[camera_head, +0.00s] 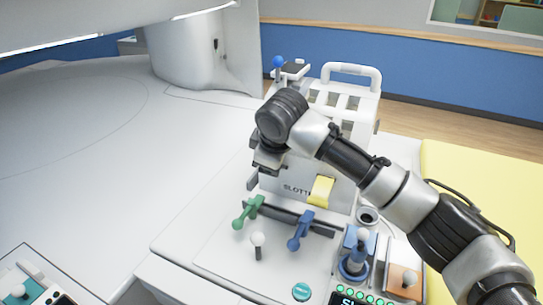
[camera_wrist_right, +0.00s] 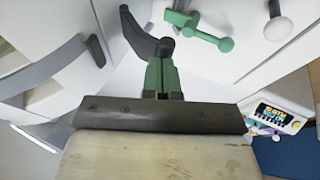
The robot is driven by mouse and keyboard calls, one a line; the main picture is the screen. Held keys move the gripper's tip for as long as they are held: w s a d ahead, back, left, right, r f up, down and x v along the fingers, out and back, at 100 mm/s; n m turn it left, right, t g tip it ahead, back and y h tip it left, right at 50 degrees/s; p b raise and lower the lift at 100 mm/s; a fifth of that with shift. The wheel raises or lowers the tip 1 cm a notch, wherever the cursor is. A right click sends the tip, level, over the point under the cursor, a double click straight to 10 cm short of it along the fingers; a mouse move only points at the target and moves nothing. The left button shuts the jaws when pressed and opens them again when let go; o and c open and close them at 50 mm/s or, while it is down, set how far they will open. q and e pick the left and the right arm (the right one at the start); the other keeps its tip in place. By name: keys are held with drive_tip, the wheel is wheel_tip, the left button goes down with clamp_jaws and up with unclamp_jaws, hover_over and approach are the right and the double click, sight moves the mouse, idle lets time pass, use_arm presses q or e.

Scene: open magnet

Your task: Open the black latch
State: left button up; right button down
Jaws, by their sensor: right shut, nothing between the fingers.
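A dark curved latch (camera_wrist_right: 138,36) shows in the right wrist view, just beyond my fingertips. Its lower end is at or very close to the fingertips; I cannot tell whether they touch. My right gripper (camera_wrist_right: 162,70) is shut and empty, with its green-grey fingers together pointing at the latch. In the head view my right arm comes in from the right and its gripper (camera_head: 264,164) points down at the left side of a white slotted box (camera_head: 325,180). A small dark piece (camera_head: 252,180) shows just below it there. The wrist hides part of the box. My left gripper is not in view.
A green lever (camera_head: 248,212), a white-knobbed lever (camera_head: 257,242) and a blue lever (camera_head: 300,232) stand in front of the box. A yellow flap (camera_head: 321,190) is on its front. A blue knob (camera_head: 278,62) stands behind. White surface at left is clear.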

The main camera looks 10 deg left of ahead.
drive_tip(key=shift+s+a+f+n+t+h+b, duration=0.15)
drive_tip(key=shift+s+f+t+h+b, duration=0.15)
drive_tip(key=shift+f+t, duration=0.55)
drive_tip(key=shift+s+a+f+n+t+h+b, duration=0.15)
drive_tip(key=shift+s+f+t, duration=0.25)
drive_tip(key=shift+f+t, duration=0.4)
drive_tip(key=shift+s+a+f+n+t+h+b, duration=0.1)
drive_tip(key=shift+s+f+n+t+h, duration=0.2)
drive_tip(key=shift+f+t, duration=0.55)
drive_tip(key=shift+f, duration=0.15)
drive_tip(key=shift+s, duration=0.1)
